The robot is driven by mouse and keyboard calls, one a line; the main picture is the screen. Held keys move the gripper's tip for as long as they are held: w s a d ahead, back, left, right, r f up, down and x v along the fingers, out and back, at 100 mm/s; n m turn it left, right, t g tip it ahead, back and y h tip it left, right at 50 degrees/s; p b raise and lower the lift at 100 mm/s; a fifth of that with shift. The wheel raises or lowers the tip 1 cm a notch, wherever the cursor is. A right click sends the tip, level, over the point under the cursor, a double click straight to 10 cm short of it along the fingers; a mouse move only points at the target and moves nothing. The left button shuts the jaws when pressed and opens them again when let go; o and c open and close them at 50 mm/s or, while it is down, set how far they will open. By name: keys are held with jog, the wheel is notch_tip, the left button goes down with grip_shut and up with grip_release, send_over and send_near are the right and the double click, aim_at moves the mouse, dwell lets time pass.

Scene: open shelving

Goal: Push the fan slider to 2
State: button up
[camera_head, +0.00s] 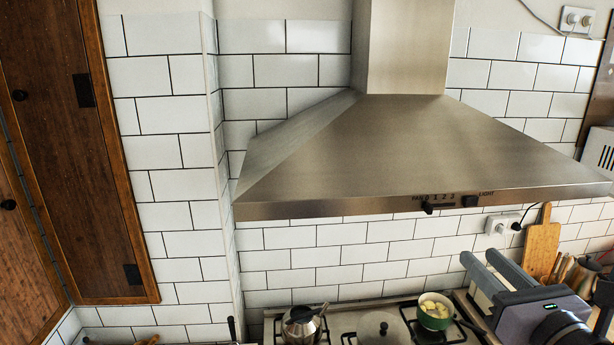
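The fan slider (427,207) is a small black knob on the front edge of the steel range hood (330,205). It sits at the left end of a short dark slot, roughly below the 0 of the small "FAN" scale, which reads up to 3. My gripper (480,258) is at the lower right, below the hood edge and to the right of the slider. Its two grey fingertips are apart with nothing visible between them. It does not appear to touch the slider.
A black light switch (469,201) is right of the slider. Below are a stove with a kettle (302,325) and a green pot (435,311). A cutting board (541,246) and a wall socket (500,228) are near my gripper. A wooden cabinet (70,150) stands left.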

aim_at(431, 211)
jog(key=w+p, duration=0.1)
jog(key=w, duration=0.4)
jog(key=w+p, duration=0.1)
jog(key=w, duration=1)
jog(key=shift+w+a+f+p, duration=0.1)
jog(key=shift+a+f+p, duration=0.05)
jog(key=shift+a+p, duration=0.25)
jog(key=shift+d, duration=0.1)
grip_shut()
